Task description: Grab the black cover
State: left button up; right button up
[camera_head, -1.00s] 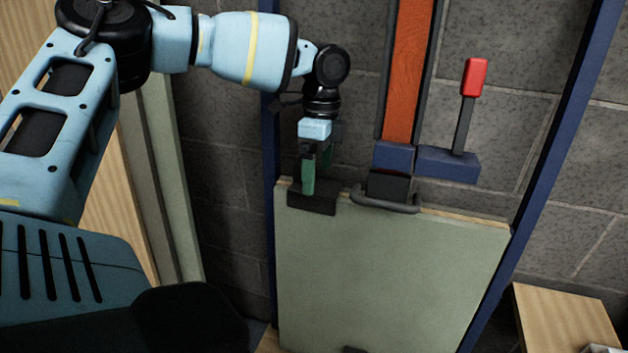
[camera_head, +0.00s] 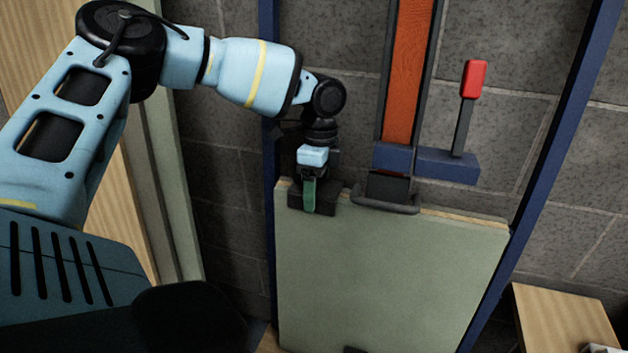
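The black cover (camera_head: 325,204) sits over the top edge of the grey-green panel (camera_head: 390,280), near its left corner. My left gripper (camera_head: 310,190) points down at the cover from above. One green finger lies in front of the cover's face. The other finger is hidden behind the cover or the gripper's front parts, so the gap between the fingers does not show. I cannot tell whether the gripper is pressing on the cover. My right gripper is out of view.
A black handle-like piece (camera_head: 385,203) sits on the panel's top edge to the right. Above it are a blue block (camera_head: 394,158), an orange strip (camera_head: 411,70) and a red-tipped lever (camera_head: 474,80). Blue posts (camera_head: 550,160) flank the panel. A wooden surface (camera_head: 565,320) is at lower right.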

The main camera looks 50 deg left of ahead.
pick_arm(q)
jog(key=c, duration=0.3)
notch_tip(320, 180, up, 10)
jog(key=shift+c, duration=0.2)
dwell(0.3)
